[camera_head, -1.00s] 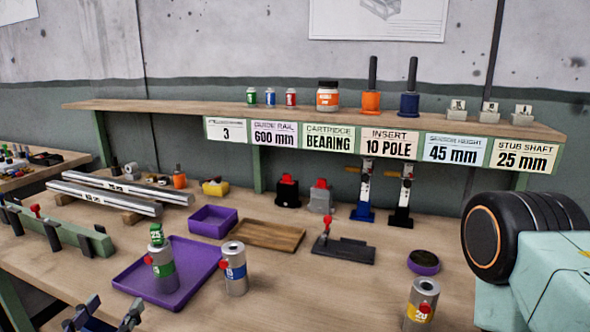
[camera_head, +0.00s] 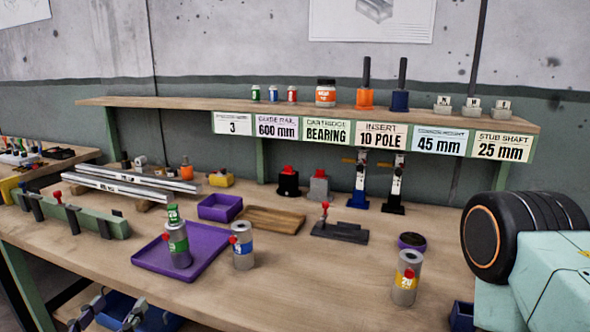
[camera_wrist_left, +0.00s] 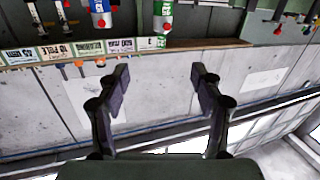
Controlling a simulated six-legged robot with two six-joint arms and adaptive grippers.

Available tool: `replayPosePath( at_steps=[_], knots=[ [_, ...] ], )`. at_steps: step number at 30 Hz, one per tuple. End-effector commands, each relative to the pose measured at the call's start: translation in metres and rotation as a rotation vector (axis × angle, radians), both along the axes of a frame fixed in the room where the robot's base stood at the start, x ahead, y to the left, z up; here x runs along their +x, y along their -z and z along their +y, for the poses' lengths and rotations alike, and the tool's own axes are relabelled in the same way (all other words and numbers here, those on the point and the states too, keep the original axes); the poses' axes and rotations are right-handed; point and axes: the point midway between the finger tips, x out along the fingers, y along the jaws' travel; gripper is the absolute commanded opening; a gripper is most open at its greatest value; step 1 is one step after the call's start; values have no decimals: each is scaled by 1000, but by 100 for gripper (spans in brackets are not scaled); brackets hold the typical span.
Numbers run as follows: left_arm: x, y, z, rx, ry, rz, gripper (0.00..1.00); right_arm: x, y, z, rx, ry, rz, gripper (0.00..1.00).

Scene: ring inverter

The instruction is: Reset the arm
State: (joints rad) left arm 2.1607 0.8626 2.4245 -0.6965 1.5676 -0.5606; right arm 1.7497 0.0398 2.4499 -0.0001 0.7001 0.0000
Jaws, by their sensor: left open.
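My left gripper (camera_head: 110,318) shows at the lower left edge of the head view, below the bench front, partly cut off by the frame. In the left wrist view its two fingers (camera_wrist_left: 160,88) stand wide apart with nothing between them. That view is upside down and shows the wall, the shelf signs and the cylinders beyond the fingers. At the right of the head view is a teal part of my own arm with a black round joint. My right gripper is not in view.
A purple tray (camera_head: 207,262) holds a green-banded cylinder (camera_head: 178,245). Metal rails (camera_head: 130,188) lie at the left. A labelled shelf (camera_head: 200,106) runs along the wall.

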Motion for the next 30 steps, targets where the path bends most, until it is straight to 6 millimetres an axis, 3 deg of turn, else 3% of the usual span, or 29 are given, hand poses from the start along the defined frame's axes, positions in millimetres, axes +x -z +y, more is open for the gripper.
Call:
replayPosePath(
  at_steps=[8,14,17,21,27,30],
  knots=[
    [-7,57,-12,-155,14,281,66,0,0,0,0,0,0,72],
    [-38,118,-33,-231,19,586,66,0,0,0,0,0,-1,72],
    [-69,155,-44,-251,7,783,66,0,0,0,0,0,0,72],
    [-131,204,-57,-241,-35,1082,66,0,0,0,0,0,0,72],
    [-219,246,-64,-129,-87,1407,66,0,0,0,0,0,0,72],
    [-245,255,-66,-49,-69,1479,66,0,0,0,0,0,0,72]
  ],
)
